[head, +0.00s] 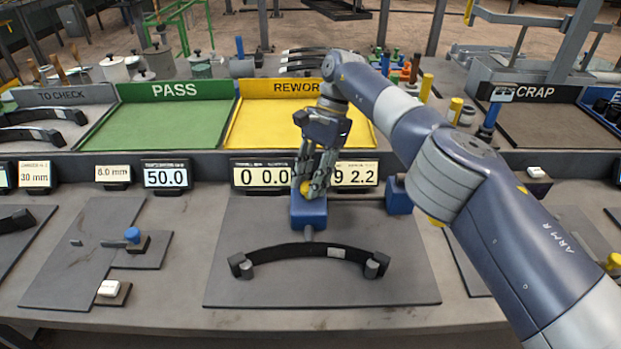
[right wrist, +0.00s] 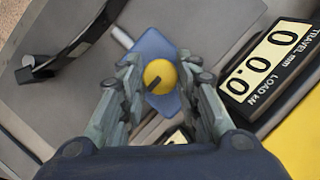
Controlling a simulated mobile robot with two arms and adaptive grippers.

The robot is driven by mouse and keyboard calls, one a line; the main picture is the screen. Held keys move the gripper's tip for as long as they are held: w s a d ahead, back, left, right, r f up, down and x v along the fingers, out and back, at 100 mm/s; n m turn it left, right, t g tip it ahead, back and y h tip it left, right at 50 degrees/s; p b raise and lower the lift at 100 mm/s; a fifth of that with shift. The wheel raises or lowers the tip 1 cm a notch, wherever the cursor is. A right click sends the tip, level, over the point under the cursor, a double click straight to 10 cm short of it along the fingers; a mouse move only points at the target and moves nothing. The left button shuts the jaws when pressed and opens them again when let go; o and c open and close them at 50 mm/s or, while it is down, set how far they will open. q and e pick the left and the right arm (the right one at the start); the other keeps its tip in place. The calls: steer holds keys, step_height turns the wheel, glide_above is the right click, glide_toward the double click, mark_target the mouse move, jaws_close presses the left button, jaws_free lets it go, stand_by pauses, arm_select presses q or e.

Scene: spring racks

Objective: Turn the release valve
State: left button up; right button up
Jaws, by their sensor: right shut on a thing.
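A round yellow knob (head: 305,188), which looks like the release valve, sits on top of a blue block (head: 308,215) on the middle dark plate. In the right wrist view the knob (right wrist: 159,76) shows a dark slot or pointer slanting across its lower part. My right gripper (head: 313,185) comes from above. In the right wrist view its fingers (right wrist: 160,90) stand on both sides of the knob, shut on it. The fingers partly hide the knob in the head view. My left gripper is in neither view.
A black curved leaf spring (head: 310,252) lies on the plate in front of the block. Displays (head: 262,175) stand just behind, partly covered by my gripper. A second blue block (head: 398,195) is to the right. Green PASS (head: 175,120) and yellow REWORK (head: 250,125) trays lie behind.

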steer(key=o, duration=1)
steer(key=shift+o, duration=0.2)
steer(key=shift+d+f+m+b, duration=0.1)
steer(key=shift+m+b, duration=0.2)
steer(key=shift+m, duration=0.1)
